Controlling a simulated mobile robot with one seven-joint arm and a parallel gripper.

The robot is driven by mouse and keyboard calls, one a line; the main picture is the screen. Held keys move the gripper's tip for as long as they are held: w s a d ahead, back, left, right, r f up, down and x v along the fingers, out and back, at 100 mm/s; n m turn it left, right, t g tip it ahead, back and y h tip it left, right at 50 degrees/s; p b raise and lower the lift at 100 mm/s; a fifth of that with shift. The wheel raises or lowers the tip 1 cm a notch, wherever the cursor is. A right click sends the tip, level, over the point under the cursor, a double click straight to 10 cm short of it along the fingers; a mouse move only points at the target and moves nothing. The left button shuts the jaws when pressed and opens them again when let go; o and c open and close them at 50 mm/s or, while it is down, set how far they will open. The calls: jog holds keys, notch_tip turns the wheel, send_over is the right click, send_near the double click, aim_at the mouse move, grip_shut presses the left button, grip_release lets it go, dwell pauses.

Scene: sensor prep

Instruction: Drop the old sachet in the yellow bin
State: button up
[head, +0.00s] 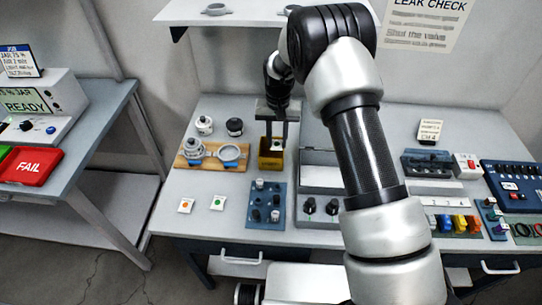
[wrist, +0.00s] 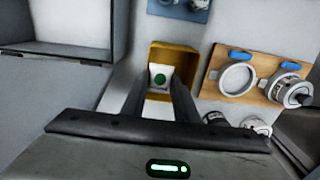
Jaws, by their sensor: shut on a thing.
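My gripper (head: 277,138) is pointed down over the yellow bin (head: 271,163). In the wrist view its fingers (wrist: 160,88) are closed on a small white sachet with a green dot (wrist: 160,77). The sachet shows inside the outline of the yellow bin (wrist: 187,57); how far it is above the bin floor I cannot tell. In the head view only a pale bit of the sachet shows between the fingertips. Two more small white sachets lie flat on the table, one with an orange dot (head: 186,205) and one with a green dot (head: 217,202).
A wooden board (head: 185,162) with metal ring parts and blue clips is left of the bin. A blue block with dark knobs (head: 265,190) stands in front of it. A grey open-topped box (head: 318,178) is to the right. A shelf (head: 240,20) hangs behind.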

jog(key=o, duration=1.1)
notch_tip(320, 180, up, 17)
jog(key=shift+r, duration=0.2)
